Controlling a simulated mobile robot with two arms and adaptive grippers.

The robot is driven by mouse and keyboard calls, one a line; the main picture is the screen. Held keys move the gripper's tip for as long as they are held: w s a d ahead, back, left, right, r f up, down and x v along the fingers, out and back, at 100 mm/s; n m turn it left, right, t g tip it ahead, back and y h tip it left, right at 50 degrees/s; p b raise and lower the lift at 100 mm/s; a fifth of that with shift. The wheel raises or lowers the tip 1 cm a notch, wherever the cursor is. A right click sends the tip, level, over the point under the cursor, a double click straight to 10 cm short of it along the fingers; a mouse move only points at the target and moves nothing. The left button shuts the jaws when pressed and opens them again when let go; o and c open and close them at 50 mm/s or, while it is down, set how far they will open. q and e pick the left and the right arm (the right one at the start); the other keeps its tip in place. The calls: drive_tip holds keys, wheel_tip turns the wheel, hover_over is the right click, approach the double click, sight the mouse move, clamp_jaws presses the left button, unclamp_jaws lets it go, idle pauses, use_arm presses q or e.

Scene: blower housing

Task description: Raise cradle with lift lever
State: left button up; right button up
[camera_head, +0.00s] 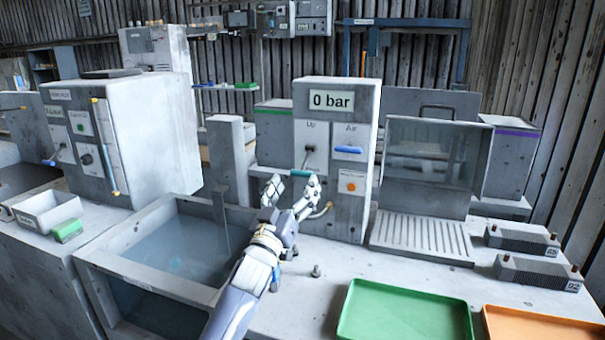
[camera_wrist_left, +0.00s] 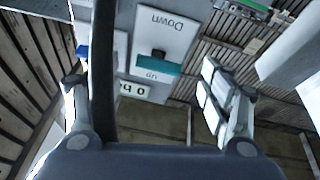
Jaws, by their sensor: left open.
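The lift lever (camera_head: 301,173) has a teal handle on a thin shaft and sits low on the front of a grey control box (camera_head: 343,215). "Up" is printed above its pivot, and the shaft slants down and outward. My left gripper (camera_head: 293,186) is open just in front of and below the handle. In the left wrist view the teal handle (camera_wrist_left: 145,66) shows between the spread fingers, below an upside-down "Down" label; contact cannot be told. The cradle cannot be made out; a grey upright (camera_head: 221,205) stands at the tank (camera_head: 150,277). My right gripper is not in view.
The box reads "0 bar" and has a blue "Air" lever (camera_head: 350,150) and an orange button (camera_head: 351,187). A clear-fronted booth (camera_head: 428,165) stands to the right. Green (camera_head: 345,322) and orange (camera_head: 495,325) trays lie in front, with two dark finned blocks (camera_head: 522,240) behind.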

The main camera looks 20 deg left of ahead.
sight(300, 176)
use_arm(q)
drive_tip(key=b+x, duration=0.1)
drive_tip(key=x, duration=0.3)
drive_tip(key=shift+w+r, duration=0.2)
drive_tip(key=shift+w, duration=0.1)
drive_tip(key=shift+w+r, duration=0.15)
drive_tip(key=shift+w, duration=0.4)
drive_tip(key=shift+c, duration=0.4)
drive_tip(key=shift+r, duration=0.1)
drive_tip(key=c, duration=1.5)
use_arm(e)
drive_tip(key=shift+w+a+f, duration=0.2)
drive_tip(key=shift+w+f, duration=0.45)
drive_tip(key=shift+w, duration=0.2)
